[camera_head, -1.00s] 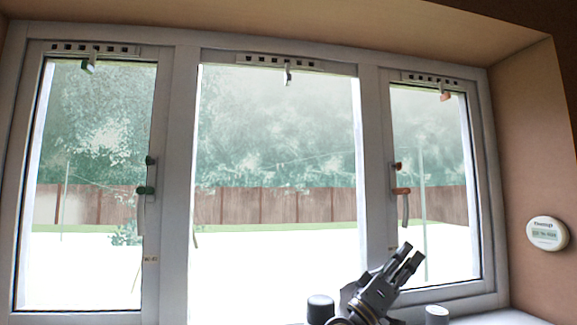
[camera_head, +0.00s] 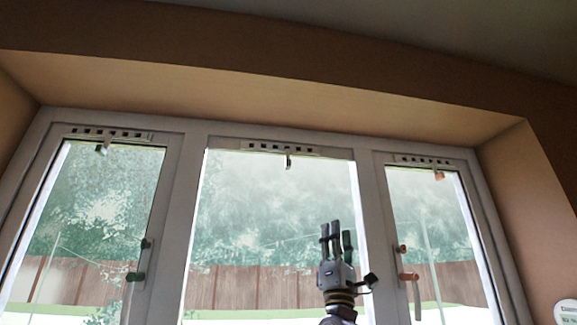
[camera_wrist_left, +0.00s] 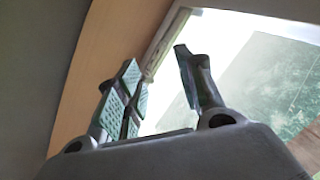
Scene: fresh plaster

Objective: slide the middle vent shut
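The middle vent (camera_head: 265,146) is a pale strip along the top of the middle window frame, with a row of dark square slots showing. My right gripper is not in view.
The left vent (camera_head: 125,134) has a green-tipped tab, and the right vent (camera_head: 410,160) an orange-tipped one. Green handles (camera_head: 136,277) and orange handles (camera_head: 408,277) stick out from the side frames. The tan recess (camera_head: 290,100) overhangs the window top.

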